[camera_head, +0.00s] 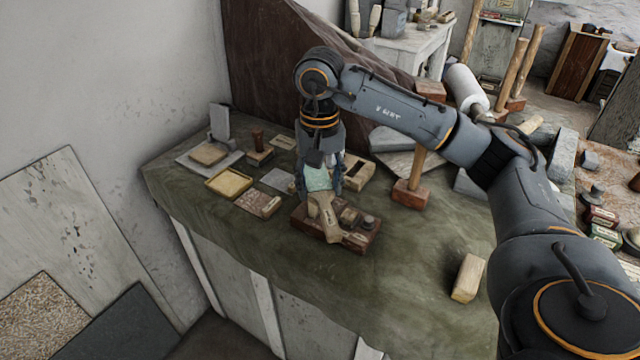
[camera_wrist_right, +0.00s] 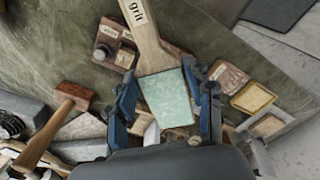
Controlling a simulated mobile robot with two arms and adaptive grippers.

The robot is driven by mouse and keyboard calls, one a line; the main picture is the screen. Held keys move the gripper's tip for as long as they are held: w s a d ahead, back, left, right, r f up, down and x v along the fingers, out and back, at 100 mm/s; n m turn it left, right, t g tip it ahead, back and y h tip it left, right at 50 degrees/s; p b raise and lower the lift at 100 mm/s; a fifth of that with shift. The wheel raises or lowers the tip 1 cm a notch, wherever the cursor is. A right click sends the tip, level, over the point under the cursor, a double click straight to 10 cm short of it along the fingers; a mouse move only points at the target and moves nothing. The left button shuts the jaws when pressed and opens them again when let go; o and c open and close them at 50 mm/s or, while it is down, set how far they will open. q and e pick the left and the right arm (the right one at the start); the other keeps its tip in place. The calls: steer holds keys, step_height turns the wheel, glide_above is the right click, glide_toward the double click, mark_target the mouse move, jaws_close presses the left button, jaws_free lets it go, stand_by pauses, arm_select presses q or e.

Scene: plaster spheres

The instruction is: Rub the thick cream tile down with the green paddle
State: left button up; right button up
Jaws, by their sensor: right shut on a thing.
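The green paddle (camera_head: 318,178) has a pale green flat face and a wooden handle marked "grit"; it also shows in the right wrist view (camera_wrist_right: 167,98). My right gripper (camera_head: 321,186) is shut on the paddle, with its fingers at both sides of the green face. It holds the paddle above a red-brown holder, handle toward the table's front. A cream-tan tile (camera_head: 208,153) lies on a grey board (camera_head: 188,163) at the table's back left, apart from my gripper; it seems to be the thick cream tile. My left gripper is out of view.
A yellow-rimmed tray (camera_head: 229,182) and a small box (camera_head: 258,204) lie between the tile and the red-brown holder (camera_head: 357,242). A mallet (camera_head: 409,194) stands to the right. A wooden block (camera_head: 468,278) lies front right. The front cloth is mostly clear.

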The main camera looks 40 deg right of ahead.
steer(key=shift+r+p, duration=0.55)
steer(key=shift+r, duration=0.55)
step_height(320, 180, up, 4)
steer(key=p, duration=0.2)
steer(key=shift+p, duration=0.3)
